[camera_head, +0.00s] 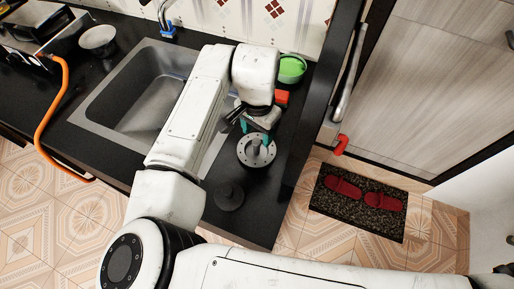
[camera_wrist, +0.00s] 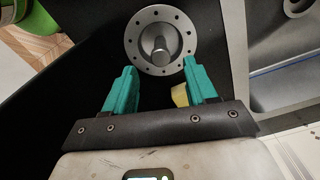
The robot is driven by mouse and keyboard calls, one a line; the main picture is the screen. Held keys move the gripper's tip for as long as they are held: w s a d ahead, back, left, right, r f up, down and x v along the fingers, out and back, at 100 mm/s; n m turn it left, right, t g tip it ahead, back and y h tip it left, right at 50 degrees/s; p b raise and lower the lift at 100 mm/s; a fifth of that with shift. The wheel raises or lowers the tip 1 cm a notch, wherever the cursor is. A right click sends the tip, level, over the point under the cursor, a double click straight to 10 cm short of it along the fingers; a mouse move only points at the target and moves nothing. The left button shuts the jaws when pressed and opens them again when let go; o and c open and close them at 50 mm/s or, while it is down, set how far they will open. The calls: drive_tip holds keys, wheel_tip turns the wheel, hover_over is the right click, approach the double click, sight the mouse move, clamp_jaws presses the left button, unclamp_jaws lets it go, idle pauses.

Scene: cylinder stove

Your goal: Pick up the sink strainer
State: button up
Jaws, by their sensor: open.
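The sink strainer (camera_head: 257,152) is a grey metal disc with holes around its rim and a knob in the middle. It lies on the black counter to the right of the sink, and it shows at the top centre of the wrist view (camera_wrist: 160,41). My gripper (camera_head: 256,130) is at the strainer's far side in the head view. I cannot tell the height of the fingertips above the counter.
A black round piece with a knob (camera_head: 229,197) sits nearer on the counter (camera_head: 262,208). The sink (camera_head: 140,90) is at left. A green bowl (camera_head: 291,68) and a red item (camera_head: 282,98) stand behind my gripper. A small yellow thing (camera_wrist: 180,96) shows between the fingers' bases.

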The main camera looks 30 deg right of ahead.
sight(257, 141)
wheel_tip(257, 141, down, 5)
drive_tip(key=shift+a+p, duration=0.1)
drive_tip(key=shift+p, duration=0.35)
clamp_jaws()
idle(0.3)
